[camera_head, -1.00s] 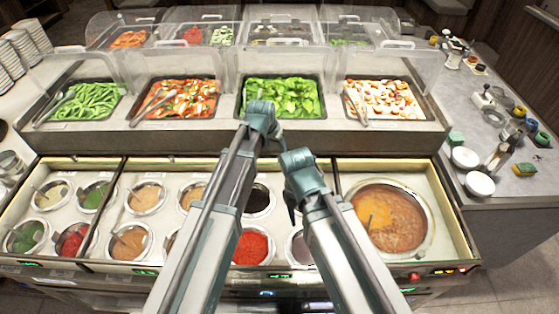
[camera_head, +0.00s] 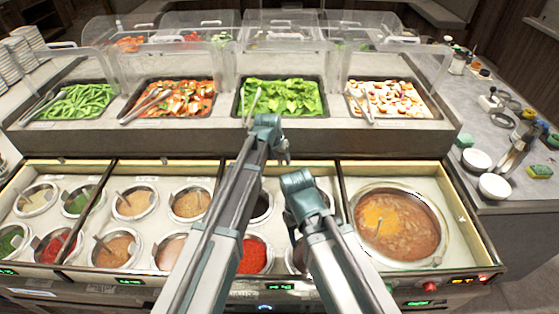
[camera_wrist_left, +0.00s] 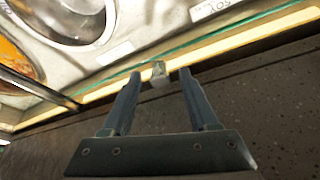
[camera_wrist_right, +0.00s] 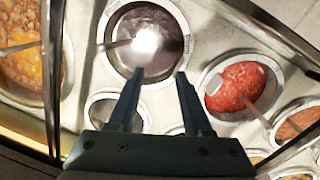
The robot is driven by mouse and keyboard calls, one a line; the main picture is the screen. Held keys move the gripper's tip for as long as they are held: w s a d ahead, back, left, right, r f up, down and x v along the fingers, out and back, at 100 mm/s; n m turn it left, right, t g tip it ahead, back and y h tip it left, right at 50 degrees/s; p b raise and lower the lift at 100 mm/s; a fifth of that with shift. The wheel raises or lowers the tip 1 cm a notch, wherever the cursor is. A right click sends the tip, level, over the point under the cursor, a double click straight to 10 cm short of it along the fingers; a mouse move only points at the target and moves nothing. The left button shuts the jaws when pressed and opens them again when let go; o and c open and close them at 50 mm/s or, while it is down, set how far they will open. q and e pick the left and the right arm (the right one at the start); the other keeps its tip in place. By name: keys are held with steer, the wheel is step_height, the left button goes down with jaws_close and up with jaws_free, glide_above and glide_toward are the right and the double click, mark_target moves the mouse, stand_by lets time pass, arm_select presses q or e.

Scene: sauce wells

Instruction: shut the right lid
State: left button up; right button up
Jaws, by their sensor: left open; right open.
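A thin greenish glass edge (camera_wrist_left: 215,38), which looks like a lid's edge, runs along the back rim of the wells in the left wrist view. A small grey block (camera_wrist_left: 158,73), like a handle, sits between the tips of my left gripper (camera_wrist_left: 158,78), which is open; I cannot tell if they touch. In the head view my left gripper (camera_head: 283,155) is at the wells' back edge. My right gripper (camera_wrist_right: 160,73) is open and empty above the wells, near a dark well (camera_wrist_right: 145,42). The lid's full extent cannot be made out, and my arms hide part of the wells.
The large soup well (camera_head: 398,222) is at the right, with a dark divider (camera_head: 346,215) beside it. A red sauce well (camera_wrist_right: 240,88) with a ladle is near my right gripper. Food trays under clear covers (camera_head: 385,62) stand behind. Bowls (camera_head: 494,187) are on the right counter.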

arm_select(q)
jaws_close()
stand_by(1.3)
